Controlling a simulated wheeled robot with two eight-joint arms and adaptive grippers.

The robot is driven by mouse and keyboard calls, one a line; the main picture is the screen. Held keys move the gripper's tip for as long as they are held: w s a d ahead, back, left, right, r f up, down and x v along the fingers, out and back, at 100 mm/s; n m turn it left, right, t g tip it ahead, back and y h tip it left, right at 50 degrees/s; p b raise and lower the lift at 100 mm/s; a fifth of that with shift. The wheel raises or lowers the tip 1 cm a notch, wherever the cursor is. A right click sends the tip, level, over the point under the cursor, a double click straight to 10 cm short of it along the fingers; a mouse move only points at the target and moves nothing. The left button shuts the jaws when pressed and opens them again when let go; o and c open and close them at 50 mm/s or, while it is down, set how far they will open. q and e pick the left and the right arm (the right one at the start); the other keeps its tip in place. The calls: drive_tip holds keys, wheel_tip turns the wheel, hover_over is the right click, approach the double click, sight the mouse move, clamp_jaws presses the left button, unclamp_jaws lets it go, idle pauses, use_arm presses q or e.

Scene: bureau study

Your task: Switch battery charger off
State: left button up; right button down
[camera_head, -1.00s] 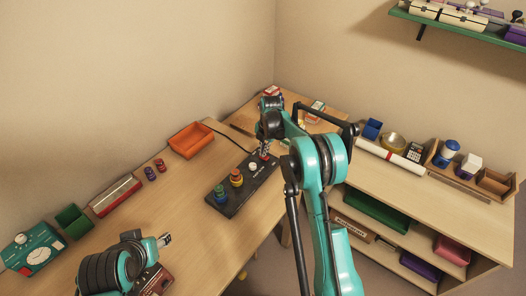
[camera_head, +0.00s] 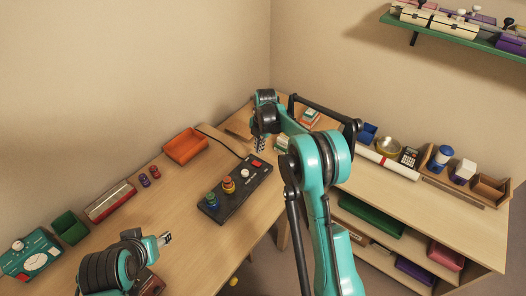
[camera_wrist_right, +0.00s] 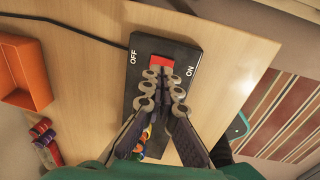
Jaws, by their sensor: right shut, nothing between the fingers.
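The battery charger is a long black box (camera_head: 238,196) on the wooden desk, with coloured round pieces on top and a cable at its far end. Its red switch (camera_head: 257,164) sits at that far end. In the right wrist view the red switch (camera_wrist_right: 160,61) lies between the labels OFF and ON, partly behind my fingers; I cannot tell which way it is set. My right gripper (camera_head: 259,148) is shut and empty, pointing down just above the switch end. Its fingertips show in the wrist view (camera_wrist_right: 164,78). My left gripper (camera_head: 166,238) is at lower left, away from the charger, its jaws unclear.
An orange tray (camera_head: 186,146), small red and purple pieces (camera_head: 149,177), a red-topped box (camera_head: 110,201), a green box (camera_head: 70,227) and a teal dial device (camera_head: 33,254) line the desk's back. A shelf unit (camera_head: 425,205) stands right. Desk before the charger is clear.

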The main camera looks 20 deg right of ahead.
use_arm(q)
drive_tip(key=shift+s+a+r+p, duration=0.1)
drive_tip(key=shift+a+r+p, duration=0.2)
drive_tip(key=shift+r+p, duration=0.25)
drive_tip(key=shift+a+r+p, duration=0.25)
drive_tip(key=shift+r+p, duration=0.2)
drive_tip(key=shift+r, duration=0.1)
use_arm(e)
wheel_tip(320, 180, up, 8)
drive_tip(key=a, duration=0.1)
drive_tip(key=shift+w+a, duration=0.25)
drive_tip(key=shift+a, duration=0.1)
use_arm(q)
drive_tip(key=shift+d, duration=0.1)
use_arm(e)
drive_tip(key=shift+d+f, duration=0.1)
